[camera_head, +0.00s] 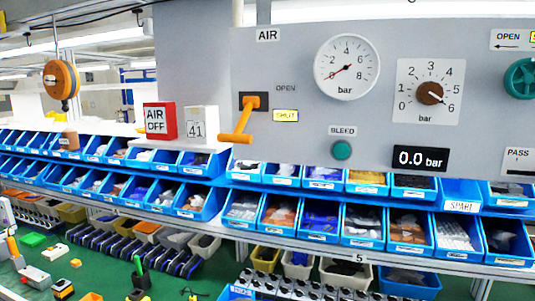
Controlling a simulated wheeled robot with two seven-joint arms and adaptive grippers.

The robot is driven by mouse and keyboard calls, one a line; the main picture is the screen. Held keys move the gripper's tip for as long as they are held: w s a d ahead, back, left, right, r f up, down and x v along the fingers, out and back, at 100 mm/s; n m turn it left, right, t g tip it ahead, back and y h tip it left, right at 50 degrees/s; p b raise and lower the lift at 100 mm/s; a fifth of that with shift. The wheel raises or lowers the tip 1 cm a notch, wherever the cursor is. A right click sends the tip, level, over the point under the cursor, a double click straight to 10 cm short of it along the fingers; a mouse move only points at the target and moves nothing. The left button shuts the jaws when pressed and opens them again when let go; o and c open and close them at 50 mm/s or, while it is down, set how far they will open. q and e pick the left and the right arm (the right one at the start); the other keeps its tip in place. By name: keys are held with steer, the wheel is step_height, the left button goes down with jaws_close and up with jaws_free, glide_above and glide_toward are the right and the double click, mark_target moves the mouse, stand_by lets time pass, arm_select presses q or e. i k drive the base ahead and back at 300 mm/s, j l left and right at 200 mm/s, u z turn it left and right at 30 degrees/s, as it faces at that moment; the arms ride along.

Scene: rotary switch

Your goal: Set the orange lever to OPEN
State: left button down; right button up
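The orange lever (242,122) is on the grey panel (285,55) under the AIR label. It starts at a dark mounting plate and slants down and to the left, ending in a crossbar-like handle. To its right are the OPEN label (285,88), plain, and below it the SHUT label (285,116), lit yellow. The digital display (420,159) reads 0.0 bar. The round gauge (347,69) has its red needle near 0. Neither of my grippers is in view.
The brown regulator knob (430,92) points near 6. A green BLEED button (341,150), a green handwheel (521,78) and a red AIR OFF box (160,120) are nearby. Rows of blue bins (362,225) lie below. The space left of the lever's handle looks partly open.

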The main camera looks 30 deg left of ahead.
mark_target(249, 102)
steer(key=j+u, duration=0.1)
steer(key=u, duration=0.25)
steer(key=k+j+u, duration=0.1)
steer(key=u, duration=0.2)
steer(key=j+u, duration=0.35)
steer(key=k+l, duration=0.05)
steer(key=l, duration=0.05)
